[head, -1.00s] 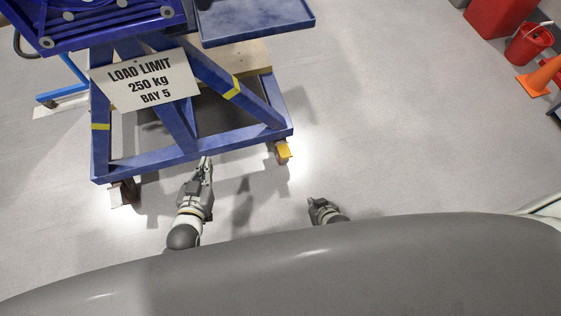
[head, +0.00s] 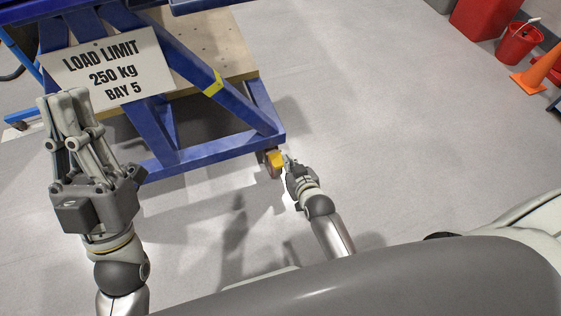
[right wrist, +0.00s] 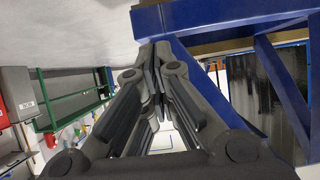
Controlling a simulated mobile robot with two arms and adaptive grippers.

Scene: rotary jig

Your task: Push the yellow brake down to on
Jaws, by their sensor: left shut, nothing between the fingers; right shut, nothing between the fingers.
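The yellow brake (head: 275,159) is a small pedal on the caster at the near right corner of the blue jig frame (head: 215,147) in the head view. My right gripper (head: 287,158) is shut and empty, right beside the brake on its right. I cannot tell whether they touch. In the right wrist view my right gripper's fingers (right wrist: 155,55) are closed together, with the blue frame just right of them; the brake cannot be made out there. My left gripper (head: 65,100) is shut and empty, raised close to the camera at the left, in front of the frame.
A white load limit sign (head: 108,72) hangs on the frame. A wooden board (head: 215,50) lies within the jig. A red bucket (head: 519,43) and an orange cone (head: 540,77) stand far right. The floor right of the jig is clear.

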